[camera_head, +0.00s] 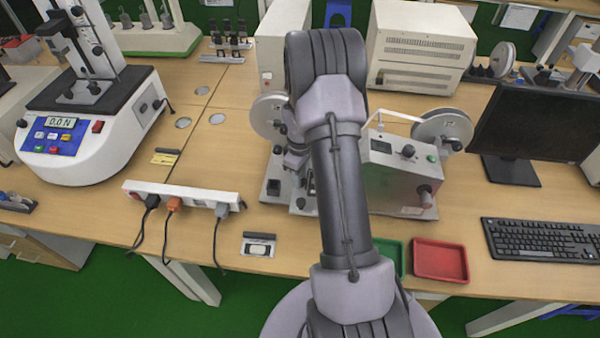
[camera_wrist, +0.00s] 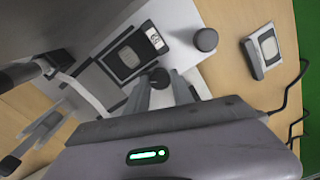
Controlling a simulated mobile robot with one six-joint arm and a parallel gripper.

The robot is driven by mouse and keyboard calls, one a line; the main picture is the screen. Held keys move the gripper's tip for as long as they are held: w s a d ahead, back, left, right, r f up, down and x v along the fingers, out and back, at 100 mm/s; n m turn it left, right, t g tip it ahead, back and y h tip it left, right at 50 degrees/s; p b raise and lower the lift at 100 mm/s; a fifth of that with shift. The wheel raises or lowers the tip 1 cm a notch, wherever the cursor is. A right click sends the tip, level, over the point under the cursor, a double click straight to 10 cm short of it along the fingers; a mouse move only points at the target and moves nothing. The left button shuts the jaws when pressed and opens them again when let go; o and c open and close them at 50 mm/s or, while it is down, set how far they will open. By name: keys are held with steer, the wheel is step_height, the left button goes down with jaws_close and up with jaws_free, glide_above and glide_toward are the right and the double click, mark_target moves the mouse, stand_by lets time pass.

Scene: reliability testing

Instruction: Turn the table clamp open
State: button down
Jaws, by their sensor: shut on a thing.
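In the wrist view, my gripper (camera_wrist: 159,82) has its two grey fingers on either side of a small dark knob (camera_wrist: 158,76), and is shut on it. The knob, which I take to be the table clamp's handle, sits beside a light grey plate (camera_wrist: 172,35) with a framed dark square part (camera_wrist: 130,56). How far the clamp is turned cannot be told. In the head view, my gripper (camera_head: 296,150) is beside the grey machine (camera_head: 395,178), and my arm hides most of it and the clamp.
A force tester (camera_head: 90,130) stands at left and a power strip (camera_head: 183,195) lies near the front edge. Red (camera_head: 440,260) and green (camera_head: 393,258) trays lie right of my arm. A monitor (camera_head: 535,125) and keyboard (camera_head: 540,240) are at right. Bare tabletop shows left of the machine.

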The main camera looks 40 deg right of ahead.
steer(key=n+p, duration=0.2)
steer(key=n, duration=0.4)
steer(key=shift+p, duration=0.3)
steer(key=shift+n, duration=0.4)
steer(key=c, duration=1.1)
jaws_free()
step_height(320, 180, up, 17)
steer(key=p, duration=0.4)
steer(key=shift+r+p, duration=0.2)
steer(key=shift+p, duration=0.2)
